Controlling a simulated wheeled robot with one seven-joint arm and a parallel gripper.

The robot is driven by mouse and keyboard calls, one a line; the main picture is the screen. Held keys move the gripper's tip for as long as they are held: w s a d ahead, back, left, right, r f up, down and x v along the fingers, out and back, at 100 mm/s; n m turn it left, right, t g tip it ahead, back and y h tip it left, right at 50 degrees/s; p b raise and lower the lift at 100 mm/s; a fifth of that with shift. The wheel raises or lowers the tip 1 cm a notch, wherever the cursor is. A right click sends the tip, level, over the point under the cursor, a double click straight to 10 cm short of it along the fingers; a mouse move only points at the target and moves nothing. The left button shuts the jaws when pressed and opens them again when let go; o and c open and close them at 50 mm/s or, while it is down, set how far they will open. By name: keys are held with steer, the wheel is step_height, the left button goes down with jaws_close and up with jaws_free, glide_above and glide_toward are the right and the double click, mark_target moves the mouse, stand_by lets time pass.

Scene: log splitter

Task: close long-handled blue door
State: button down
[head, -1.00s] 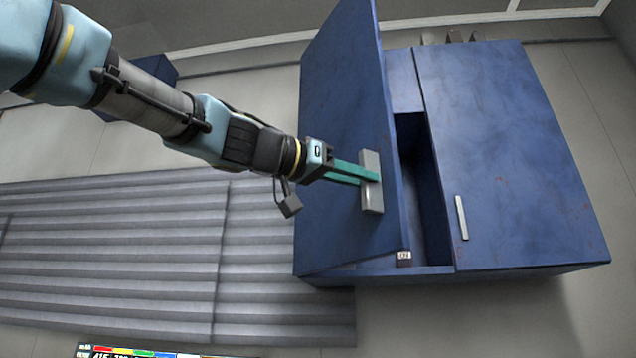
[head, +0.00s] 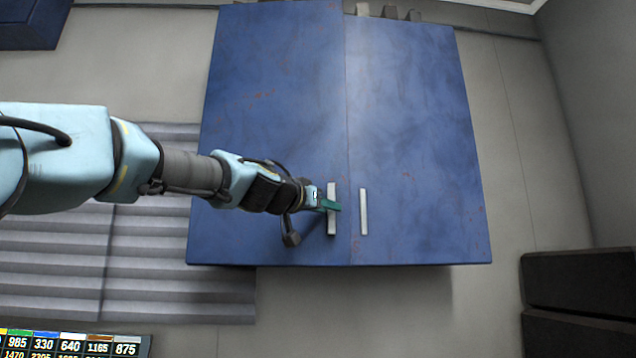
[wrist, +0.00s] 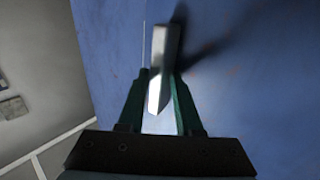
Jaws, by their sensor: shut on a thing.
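The blue cabinet's left door (head: 270,110) has the longer pale handle (head: 331,222). This door lies about flush with the right door (head: 415,130), and no opening shows between them in the head view. My gripper (head: 330,205) has its green fingers on the long handle. In the wrist view the fingers of my gripper (wrist: 160,100) stand on either side of the handle (wrist: 163,70), shut on it, with the blue door surface (wrist: 240,80) behind. The right door has a shorter pale handle (head: 363,211).
A grey slatted panel (head: 150,270) lies left of and below the cabinet. A dark box (head: 575,295) stands at the lower right. Another blue cabinet (head: 35,25) is at the upper left. A colored number panel (head: 70,343) shows at the bottom left.

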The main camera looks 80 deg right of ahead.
mark_target(334, 235)
steer(key=shift+g, duration=0.3)
steer(key=p+x, duration=0.2)
steer(key=x, duration=0.2)
steer(key=shift+d, duration=0.1)
steer(key=shift+w+d+f, duration=0.1)
steer(key=shift+d, duration=0.05)
steer(key=c, duration=0.8)
jaws_free()
steer(key=shift+o, duration=0.2)
steer(key=shift+a+f+b, duration=0.15)
steer(key=shift+a+b, duration=0.15)
steer(key=shift+b, duration=0.1)
steer(key=b+v, duration=0.7)
steer(key=v, duration=0.3)
steer(key=shift+w+a+r+b, duration=0.2)
steer(key=shift+w+r+b, duration=0.15)
steer(key=shift+w, duration=0.1)
steer(key=shift+c, duration=0.2)
